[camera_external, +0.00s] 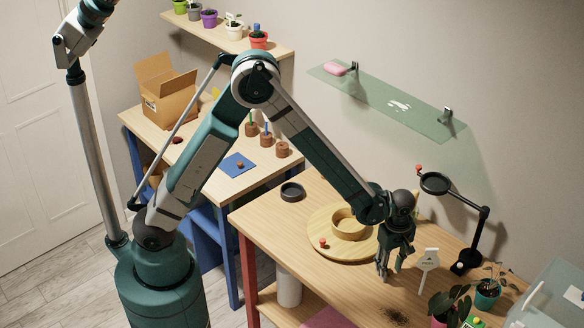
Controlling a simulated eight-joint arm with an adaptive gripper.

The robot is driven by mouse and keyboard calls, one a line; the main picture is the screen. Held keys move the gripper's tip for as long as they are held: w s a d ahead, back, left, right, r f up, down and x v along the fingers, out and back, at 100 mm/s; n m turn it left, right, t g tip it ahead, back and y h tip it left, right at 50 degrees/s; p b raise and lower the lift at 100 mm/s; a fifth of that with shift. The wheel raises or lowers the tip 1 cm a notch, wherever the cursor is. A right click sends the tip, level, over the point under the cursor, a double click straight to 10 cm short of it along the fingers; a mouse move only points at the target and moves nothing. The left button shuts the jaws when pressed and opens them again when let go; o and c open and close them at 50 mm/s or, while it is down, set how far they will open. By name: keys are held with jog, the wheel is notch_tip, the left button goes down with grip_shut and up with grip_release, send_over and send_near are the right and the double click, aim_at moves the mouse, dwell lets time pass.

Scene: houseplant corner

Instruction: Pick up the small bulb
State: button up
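My gripper (391,268) hangs fingers-down over the front table, right of the round wooden board. Its fingers look spread, with nothing visible between them. I cannot tell for sure which thing is the small bulb. A small brown rounded thing (241,165) lies on a blue mat on the back table, far left of my gripper. A dark red rounded thing (177,140) lies on the same table near the cardboard box. A small pale round thing (459,267) is by the foot of the black stand, right of my gripper.
The round board (318,222) holds a wooden ring (350,224) and a small red thing (322,242). The black stand (484,228), a white label (428,262) and potted plants (487,293) stand right. Dark soil (395,316) lies in front. A glass shelf (385,100) hangs above.

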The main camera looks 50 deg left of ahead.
jog(key=shift+c, duration=0.2)
jog(key=c, duration=0.7)
jog(key=shift+r, duration=0.15)
jog(key=shift+r, duration=4.85)
